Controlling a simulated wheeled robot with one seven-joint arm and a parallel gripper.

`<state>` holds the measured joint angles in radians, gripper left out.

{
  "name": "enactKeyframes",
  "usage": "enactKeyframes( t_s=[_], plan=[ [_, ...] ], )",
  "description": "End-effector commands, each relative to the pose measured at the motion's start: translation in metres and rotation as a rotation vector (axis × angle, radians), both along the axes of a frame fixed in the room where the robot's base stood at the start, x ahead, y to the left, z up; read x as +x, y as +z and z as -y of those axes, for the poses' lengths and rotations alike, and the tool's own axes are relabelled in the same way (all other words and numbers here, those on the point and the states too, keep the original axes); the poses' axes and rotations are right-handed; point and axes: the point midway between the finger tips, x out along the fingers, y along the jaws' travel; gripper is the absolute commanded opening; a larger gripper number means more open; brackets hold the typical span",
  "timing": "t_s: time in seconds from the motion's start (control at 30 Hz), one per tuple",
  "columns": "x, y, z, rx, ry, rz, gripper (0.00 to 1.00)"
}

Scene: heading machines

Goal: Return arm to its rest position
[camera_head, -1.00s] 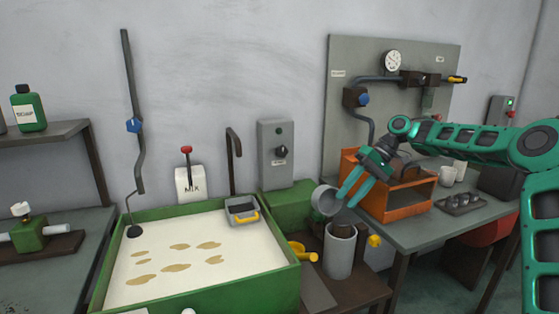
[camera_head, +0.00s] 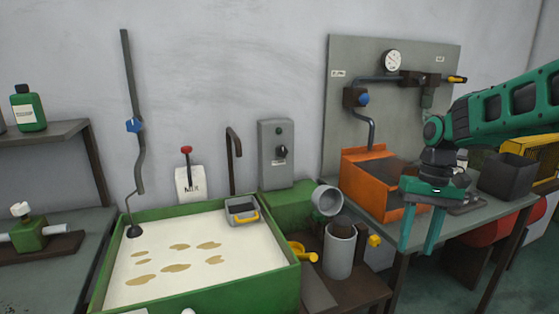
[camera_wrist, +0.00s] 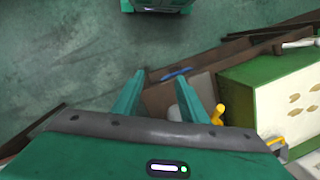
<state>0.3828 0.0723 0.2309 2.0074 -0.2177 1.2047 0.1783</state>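My green arm enters the head view from the right. My gripper (camera_head: 419,250) points down in front of the orange box (camera_head: 368,187) and the right bench. Its two fingers are spread apart with nothing between them. In the wrist view the gripper (camera_wrist: 165,74) is also open and empty, with the floor and a brown bench edge beyond the fingers. My arm and gripper hide part of the orange box and the small items on the right bench.
A grey cup (camera_head: 327,201) is tilted beside a grey cylinder (camera_head: 340,254) on a low brown stand. A green tank (camera_head: 200,299) of white liquid stands left. A dark bin (camera_head: 505,178) sits on the right bench (camera_head: 476,216). Open floor shows in the wrist view (camera_wrist: 60,60).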

Motion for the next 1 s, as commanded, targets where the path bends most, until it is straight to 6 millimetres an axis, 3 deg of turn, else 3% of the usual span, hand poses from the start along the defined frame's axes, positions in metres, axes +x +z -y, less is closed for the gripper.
enactKeyframes(
  t_s=[0.3, 0.5, 0.6, 0.8, 1.0],
  plan=[
    [-0.121, 0.003, 0.056, -0.114, -0.218, 0.06, 0.39],
    [-0.196, -0.012, 0.079, -0.138, -0.342, 0.094, 0.39],
    [-0.223, -0.021, 0.084, -0.139, -0.382, 0.103, 0.39],
    [-0.248, -0.032, 0.088, -0.136, -0.42, 0.112, 0.39],
    [-0.25, -0.033, 0.088, -0.136, -0.423, 0.112, 0.39]
  ],
)
